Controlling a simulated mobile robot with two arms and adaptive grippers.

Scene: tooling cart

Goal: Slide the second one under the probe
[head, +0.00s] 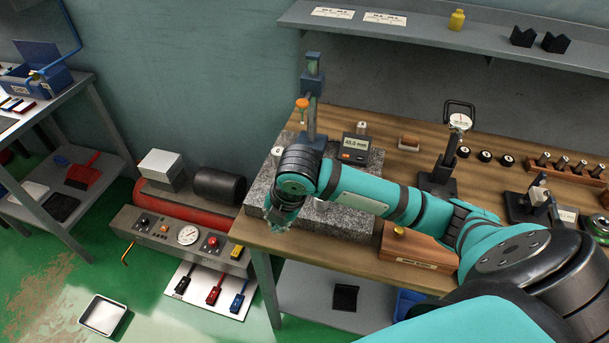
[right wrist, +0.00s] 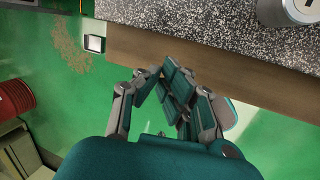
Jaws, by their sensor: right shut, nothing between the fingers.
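A blue probe stand (head: 313,90) with an orange knob rises from the speckled granite plate (head: 350,222). My right arm covers its lower part, so the probe tip is hidden. A digital readout (head: 355,148) beside it appears to show 45.0 mm. One small metal cylinder (head: 277,151) shows left of my arm and another (head: 361,128) behind the readout. A marked metal cylinder (right wrist: 290,8) stands on the granite in the right wrist view. My right gripper (head: 275,222) is shut and empty at the granite's front left edge; its fingers (right wrist: 168,75) hang beyond the table edge.
A dial gauge on a stand (head: 459,122) and a wooden box (head: 418,250) stand to the right on the wooden bench (head: 400,124). A shelf (head: 440,33) runs above. A compressor (head: 190,225) stands left of the bench.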

